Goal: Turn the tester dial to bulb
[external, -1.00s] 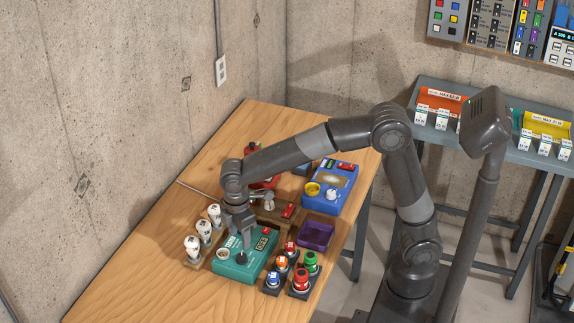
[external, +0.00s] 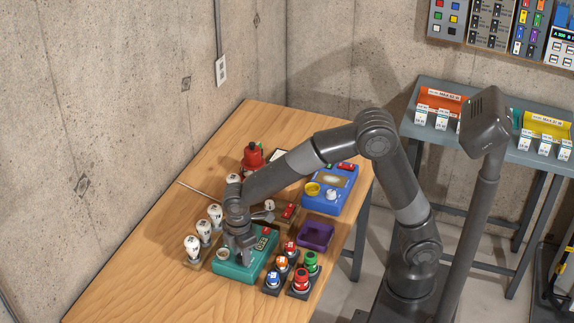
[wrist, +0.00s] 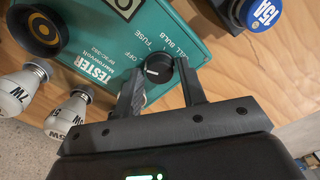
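The teal tester (external: 235,265) sits on the wooden table, with a cream round socket on its left. My gripper (external: 242,254) is over its front part, pointing down. In the wrist view the tester (wrist: 95,38) shows OFF, FUSE, CELL and BULB labels around a black dial (wrist: 158,68) with a white mark. The mark lies on the side nearer OFF; its exact setting is unclear. The fingers of my gripper (wrist: 160,76) are apart, one on each side of the dial. They look open, with slight gaps; contact is not clear.
White bulbs (external: 204,230) stand left of the tester. Coloured round-topped items (external: 302,280) stand close on its right. A purple tray (external: 316,236), a blue device (external: 330,190) and a red item (external: 252,156) are behind. The table's front left is clear.

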